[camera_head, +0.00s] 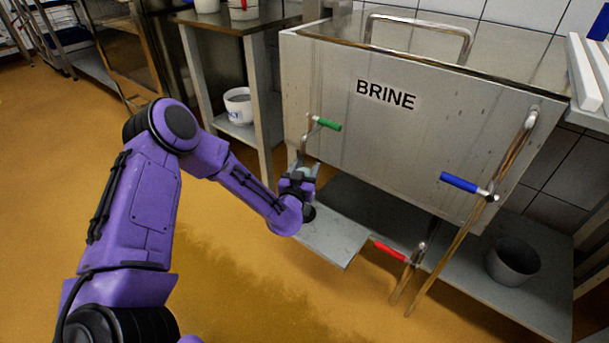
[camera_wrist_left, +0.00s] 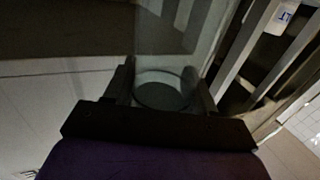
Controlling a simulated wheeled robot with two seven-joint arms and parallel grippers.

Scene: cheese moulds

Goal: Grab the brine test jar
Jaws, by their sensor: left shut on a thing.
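The brine test jar (camera_wrist_left: 165,92) is a clear, round-rimmed glass between the two fingers of my left gripper (camera_wrist_left: 163,95) in the left wrist view. My left gripper is shut on it. In the head view my left gripper (camera_head: 300,178) is in front of the tank's lower left corner, below the green-handled tap (camera_head: 327,123), and mostly hides the jar. The steel tank (camera_head: 420,125) marked BRINE fills the right half. My right gripper is not in view.
A steel shelf (camera_head: 335,233) runs under the tank, with a grey bucket (camera_head: 513,262) at right. Blue (camera_head: 459,182) and red (camera_head: 389,251) tap handles stick out. A rack with a white tub (camera_head: 238,105) stands left of the tank. The orange floor (camera_head: 60,170) is clear.

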